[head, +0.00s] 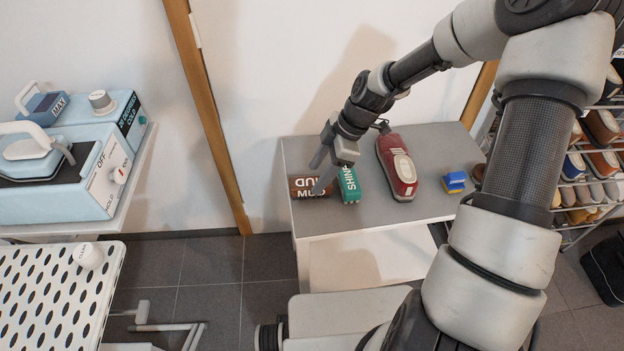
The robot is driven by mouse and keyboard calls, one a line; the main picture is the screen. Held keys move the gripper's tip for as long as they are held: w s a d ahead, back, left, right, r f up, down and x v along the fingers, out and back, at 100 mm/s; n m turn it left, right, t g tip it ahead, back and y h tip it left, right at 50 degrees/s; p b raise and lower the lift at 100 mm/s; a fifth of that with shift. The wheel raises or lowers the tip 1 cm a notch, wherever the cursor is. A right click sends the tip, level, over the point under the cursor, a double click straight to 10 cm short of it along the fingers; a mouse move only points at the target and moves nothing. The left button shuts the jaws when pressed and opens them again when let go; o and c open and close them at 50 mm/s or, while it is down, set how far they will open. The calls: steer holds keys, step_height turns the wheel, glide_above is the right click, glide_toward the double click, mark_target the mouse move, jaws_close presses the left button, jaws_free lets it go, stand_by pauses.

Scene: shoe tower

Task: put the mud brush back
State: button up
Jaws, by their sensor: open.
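The mud brush (301,185), a brown block with white MUD lettering, lies at the left end of the grey tabletop (387,229). My gripper (317,180) points down over its right part with the fingers apart.
A shoe rack (588,180) stands at the far right. A perforated ironing board (50,292) is at lower left. The table's front middle is bare.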

steer(key=p+v, duration=0.1)
steer(key=v, duration=0.6)
